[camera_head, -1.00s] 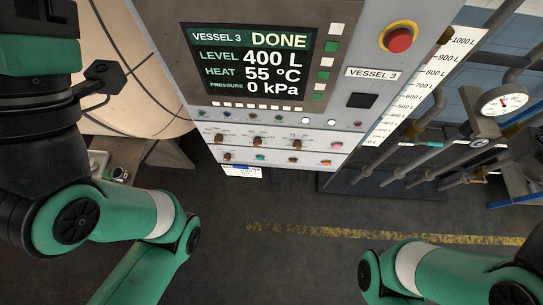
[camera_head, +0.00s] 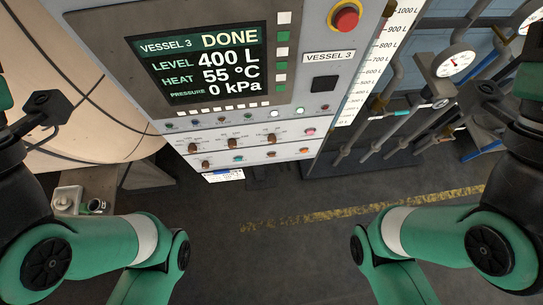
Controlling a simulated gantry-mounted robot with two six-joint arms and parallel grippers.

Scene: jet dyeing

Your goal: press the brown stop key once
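The control panel (camera_head: 265,125) of vessel 3 stands in the upper middle. Its screen (camera_head: 203,64) reads DONE, 400 L, 55 °C and 0 kPa. Lower rows hold several brown knobs or keys, such as one brown control (camera_head: 232,144) in the upper row and another brown control (camera_head: 271,156) below. Their labels are too small to read, so I cannot tell which is the stop key. Only my arm links show at both sides; neither gripper is visible.
A red mushroom button (camera_head: 345,17) on a yellow ring sits at the panel's upper right. Pipes and a gauge (camera_head: 453,64) stand to the right, a large pale vessel (camera_head: 85,110) to the left. The dark floor (camera_head: 270,260) in front is clear.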

